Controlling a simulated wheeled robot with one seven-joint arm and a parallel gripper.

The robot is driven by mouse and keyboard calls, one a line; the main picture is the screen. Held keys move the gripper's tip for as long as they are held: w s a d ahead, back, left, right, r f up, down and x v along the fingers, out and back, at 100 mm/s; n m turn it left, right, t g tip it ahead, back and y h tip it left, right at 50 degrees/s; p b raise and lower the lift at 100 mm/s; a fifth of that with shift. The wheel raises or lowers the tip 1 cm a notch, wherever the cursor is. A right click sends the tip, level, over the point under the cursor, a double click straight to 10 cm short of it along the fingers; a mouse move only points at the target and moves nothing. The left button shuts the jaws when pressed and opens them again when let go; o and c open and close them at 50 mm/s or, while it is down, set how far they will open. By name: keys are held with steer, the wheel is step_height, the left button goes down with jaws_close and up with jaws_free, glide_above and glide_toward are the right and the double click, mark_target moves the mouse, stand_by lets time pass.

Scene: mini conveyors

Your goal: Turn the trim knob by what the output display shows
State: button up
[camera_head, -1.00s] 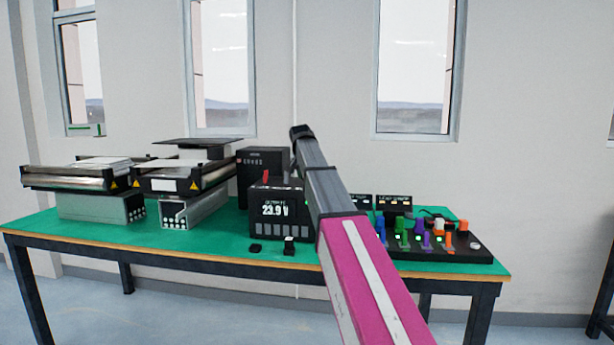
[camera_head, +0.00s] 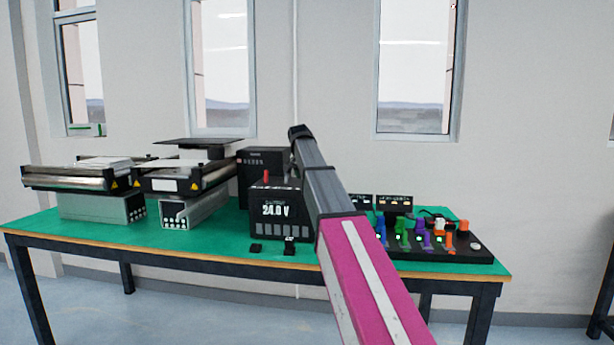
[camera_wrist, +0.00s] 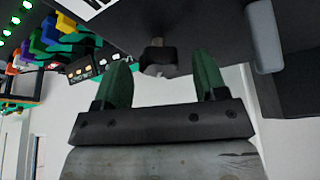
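The output display (camera_head: 275,210) is on the front of a black power unit (camera_head: 288,193) on the green table, and it reads 24.0 V. In the wrist view a dark knob (camera_wrist: 157,60) on a short metal shaft sticks out from a dark panel. My gripper (camera_wrist: 161,72) has its two green fingers apart, one on each side of the knob, with visible gaps between knob and fingers. I cannot tell how deep the knob sits between the fingertips. My arm hides the gripper and the knob in the head view.
Two mini conveyors (camera_head: 70,178) (camera_head: 180,178) stand at the left of the table (camera_head: 110,228). A black board (camera_head: 460,250) with coloured switches is at the right. A grey rounded part (camera_wrist: 264,38) is near the right finger.

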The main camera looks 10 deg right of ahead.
steer(key=v, duration=1)
steer(key=shift+r, duration=0.4)
steer(key=shift+s, duration=0.15)
